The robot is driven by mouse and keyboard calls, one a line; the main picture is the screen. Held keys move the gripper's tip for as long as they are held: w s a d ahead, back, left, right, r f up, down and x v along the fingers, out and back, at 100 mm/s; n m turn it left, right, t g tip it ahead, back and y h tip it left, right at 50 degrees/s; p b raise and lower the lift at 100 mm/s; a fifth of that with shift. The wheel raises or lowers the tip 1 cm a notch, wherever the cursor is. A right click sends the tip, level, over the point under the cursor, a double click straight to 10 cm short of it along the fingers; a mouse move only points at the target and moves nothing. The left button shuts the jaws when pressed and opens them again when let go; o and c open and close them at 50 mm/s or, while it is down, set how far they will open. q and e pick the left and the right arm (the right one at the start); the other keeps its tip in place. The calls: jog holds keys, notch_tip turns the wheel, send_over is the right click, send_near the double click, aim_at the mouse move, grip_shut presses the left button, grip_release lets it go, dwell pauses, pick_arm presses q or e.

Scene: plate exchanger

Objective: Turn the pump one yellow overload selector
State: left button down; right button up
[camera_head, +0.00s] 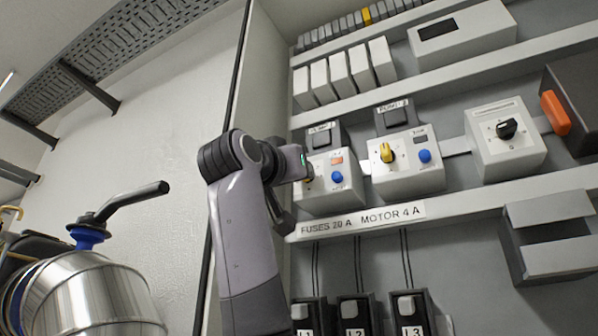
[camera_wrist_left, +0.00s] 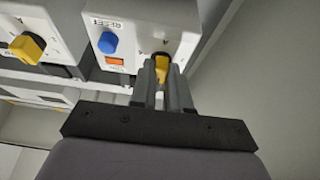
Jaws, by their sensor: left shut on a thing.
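The yellow overload selector (camera_wrist_left: 162,65) sits on the left white overload box (camera_head: 333,184). My left gripper (camera_wrist_left: 161,75) is shut on it, one finger on each side, as the left wrist view shows. In the head view my left gripper (camera_head: 304,175) reaches the left part of that box from the left and hides nearly all of the selector. The box carries a blue reset button (camera_head: 337,177) and an orange window (camera_head: 336,160). Its upper label is too small to read surely. My right gripper is not in view.
A similar box (camera_head: 408,172) with its own yellow selector (camera_head: 387,153) stands just right. Further right are a black rotary switch (camera_head: 507,129) and an orange handle (camera_head: 554,112). The cabinet's left edge (camera_head: 272,90) is close to my arm. Fuse holders (camera_head: 357,315) are below.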

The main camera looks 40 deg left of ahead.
pick_arm(q)
jog(key=c, duration=1.1)
grip_release()
jog(key=shift+s, duration=0.1)
jog(key=b+v, duration=0.3)
jog(key=v, duration=0.4)
